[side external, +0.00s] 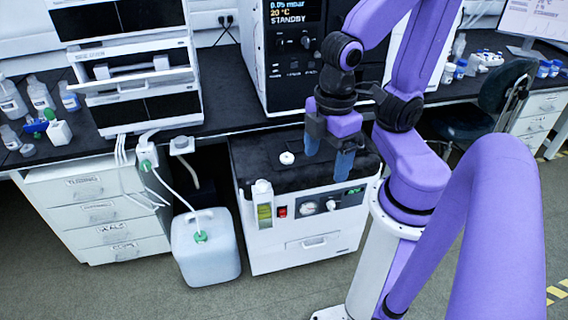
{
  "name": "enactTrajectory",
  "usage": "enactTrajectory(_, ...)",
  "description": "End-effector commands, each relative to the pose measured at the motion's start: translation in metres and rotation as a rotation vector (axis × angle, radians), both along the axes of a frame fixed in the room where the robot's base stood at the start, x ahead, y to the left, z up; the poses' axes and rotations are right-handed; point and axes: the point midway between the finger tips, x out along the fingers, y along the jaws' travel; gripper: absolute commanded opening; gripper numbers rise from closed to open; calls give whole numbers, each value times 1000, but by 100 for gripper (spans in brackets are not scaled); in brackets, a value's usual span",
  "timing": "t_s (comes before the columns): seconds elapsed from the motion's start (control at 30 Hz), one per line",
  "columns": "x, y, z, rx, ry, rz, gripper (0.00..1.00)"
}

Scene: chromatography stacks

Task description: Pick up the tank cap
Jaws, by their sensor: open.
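A small white round cap (287,158) with a darker centre lies on the black top of the white pump unit; it looks like the tank cap. My gripper (328,158) points down over the same black top, to the right of the cap. Its two blue fingers are apart, with nothing seen between them. The cap is clear of the fingers and fully in view. I cannot tell exactly how high the fingertips are above the top.
The pump unit (310,255) has a small bottle-like reservoir (263,205) at its front left corner. A white jerrycan (206,258) with a green fitting and tubes stands on the floor to the left. The instrument (295,75) on the bench stands behind.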

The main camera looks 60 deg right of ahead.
Motion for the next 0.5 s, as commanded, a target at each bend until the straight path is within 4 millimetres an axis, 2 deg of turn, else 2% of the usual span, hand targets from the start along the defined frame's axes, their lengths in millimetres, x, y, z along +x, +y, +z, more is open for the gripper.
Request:
enactTrajectory(0.13,32,1,-6,-28,-28,11,83)
enactTrajectory(0.27,76,-4,-15,-70,-59,41,83)
enactTrajectory(0.5,154,-34,-37,-153,-86,116,83)
